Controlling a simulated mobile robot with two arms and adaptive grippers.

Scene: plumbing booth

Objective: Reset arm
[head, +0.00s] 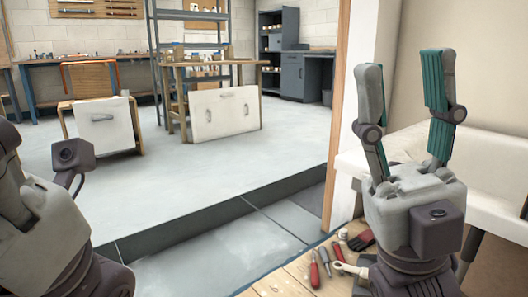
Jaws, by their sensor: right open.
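My right gripper (408,95) stands at the right of the head view with its two fingers pointing up. The fingers are apart, with green inner pads, and nothing is between them. It is above a wooden board with tools and in front of a white basin. My left arm comes in at the left edge. Its gripper's fingers are not visible, so its jaw state does not show.
The wooden board (285,284) holds screwdrivers (314,272), a wrench and small parts. The white basin (497,200) is at the right. Workbenches, a wooden table (181,98) and a shelf rack stand across the open grey floor (215,160).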

